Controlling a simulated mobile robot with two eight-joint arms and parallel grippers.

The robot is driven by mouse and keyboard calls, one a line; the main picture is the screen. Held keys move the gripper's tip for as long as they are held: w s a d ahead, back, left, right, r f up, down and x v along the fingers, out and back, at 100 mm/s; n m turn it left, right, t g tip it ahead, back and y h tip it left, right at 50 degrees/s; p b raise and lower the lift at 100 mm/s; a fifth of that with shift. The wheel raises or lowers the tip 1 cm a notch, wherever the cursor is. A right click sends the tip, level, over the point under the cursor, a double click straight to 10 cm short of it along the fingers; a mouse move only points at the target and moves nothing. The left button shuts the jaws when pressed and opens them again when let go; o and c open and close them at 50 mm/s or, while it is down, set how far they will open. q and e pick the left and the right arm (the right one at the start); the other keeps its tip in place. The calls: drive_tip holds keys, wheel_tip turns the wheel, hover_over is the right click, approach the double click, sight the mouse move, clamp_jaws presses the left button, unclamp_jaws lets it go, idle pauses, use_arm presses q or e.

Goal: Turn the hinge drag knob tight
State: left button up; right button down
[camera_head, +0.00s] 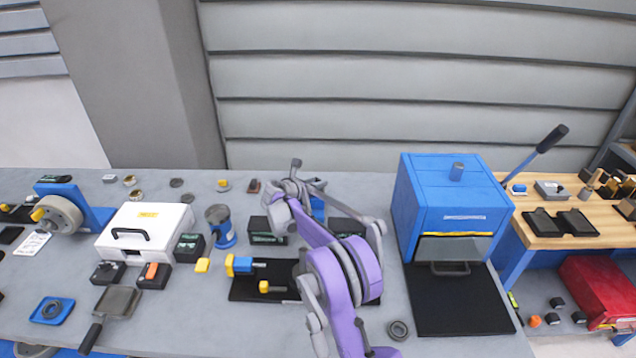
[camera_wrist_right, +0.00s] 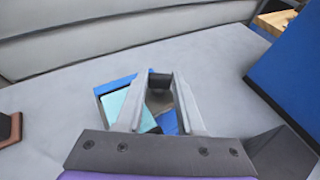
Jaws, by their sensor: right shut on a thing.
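My right gripper (camera_head: 296,182) is at the back middle of the grey bench, its arm reaching in from the front. The right wrist view shows its two grey fingers (camera_wrist_right: 160,88) closed on a small dark grey piece (camera_wrist_right: 159,82), which I take to be the hinge drag knob. The fingers hide most of it, so I cannot tell how far it is turned. A blue-framed thing with a pale cyan face (camera_wrist_right: 114,103) lies under and beside the fingers. A bit of blue (camera_head: 318,208) shows behind the arm in the head view. My left gripper is not in view.
A white case (camera_head: 145,228) stands farther left. Clear bench lies behind the gripper.

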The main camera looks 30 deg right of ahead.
drive_tip(key=m+g, duration=0.1)
drive_tip(key=m+g+h, duration=0.1)
drive_tip(key=g, duration=0.1)
drive_tip(key=shift+w+a+r+m+p, duration=0.1)
drive_tip(key=shift+w+r+m+p, duration=0.05)
drive_tip(key=shift+w+m+p, duration=0.25)
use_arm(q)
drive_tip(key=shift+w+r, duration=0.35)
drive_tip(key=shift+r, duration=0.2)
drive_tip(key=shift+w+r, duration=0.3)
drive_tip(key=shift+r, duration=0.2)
use_arm(e)
drive_tip(key=shift+m+g, duration=0.8)
drive_tip(key=shift+g, duration=0.2)
use_arm(q)
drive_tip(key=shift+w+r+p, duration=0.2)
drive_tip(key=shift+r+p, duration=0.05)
drive_tip(key=shift+p, duration=0.15)
use_arm(e)
drive_tip(key=shift+f+m+g, duration=0.2)
drive_tip(key=shift+m+g, duration=0.7)
drive_tip(key=shift+g, duration=0.2)
drive_tip(key=c, duration=0.8)
unclamp_jaws()
drive_tip(key=shift+r, duration=0.1)
